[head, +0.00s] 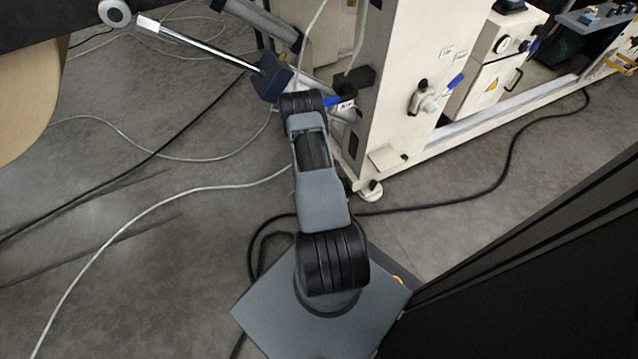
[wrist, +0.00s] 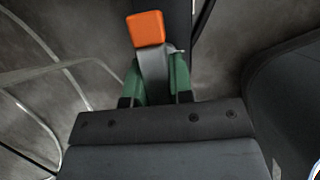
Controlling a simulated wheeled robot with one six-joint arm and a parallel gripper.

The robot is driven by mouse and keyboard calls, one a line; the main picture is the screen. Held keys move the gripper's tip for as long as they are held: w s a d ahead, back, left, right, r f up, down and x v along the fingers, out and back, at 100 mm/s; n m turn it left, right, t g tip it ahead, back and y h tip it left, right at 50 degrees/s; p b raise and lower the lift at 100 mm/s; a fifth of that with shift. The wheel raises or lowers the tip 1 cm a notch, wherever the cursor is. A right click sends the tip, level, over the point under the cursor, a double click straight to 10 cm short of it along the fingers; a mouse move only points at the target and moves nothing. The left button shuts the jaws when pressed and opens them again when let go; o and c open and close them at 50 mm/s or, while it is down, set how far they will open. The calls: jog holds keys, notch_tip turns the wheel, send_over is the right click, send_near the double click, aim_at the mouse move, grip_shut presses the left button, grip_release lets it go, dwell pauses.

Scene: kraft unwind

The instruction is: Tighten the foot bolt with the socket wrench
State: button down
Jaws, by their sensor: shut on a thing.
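In the wrist view my gripper (wrist: 158,90) has green fingers closed on the socket wrench (wrist: 154,65), a grey piece with an orange block at its far end. Its other end is hidden by my wrist. In the head view my arm reaches up towards the cream machine frame, and the fingers cannot be made out there. The machine's levelling foot (head: 371,191), with a round pale pad, stands on the floor below the frame's near corner, right of my arm. The foot bolt itself is too small to tell apart.
The cream machine frame (head: 385,90) rises close to the right of my arm, with a blue-handled valve (head: 430,100) on its face. Pale and dark cables lie across the grey floor. A large tan roll (head: 25,100) is at the far left. Floor on the left is open apart from cables.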

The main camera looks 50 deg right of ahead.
jog(key=shift+m, duration=0.5)
jog(key=shift+s+m+g+y, duration=0.1)
jog(key=shift+m+g+y, duration=0.35)
jog(key=shift+m, duration=0.75)
jog(key=shift+f+m+g, duration=0.1)
jog(key=shift+m+g, duration=0.25)
jog(key=shift+m, duration=0.35)
jog(key=shift+m+b, duration=0.35)
jog(key=shift+m, duration=0.05)
jog(key=shift+a+m+g+y+b, duration=0.1)
jog(key=shift+m+g+y+b, duration=0.35)
jog(key=shift+m, duration=0.75)
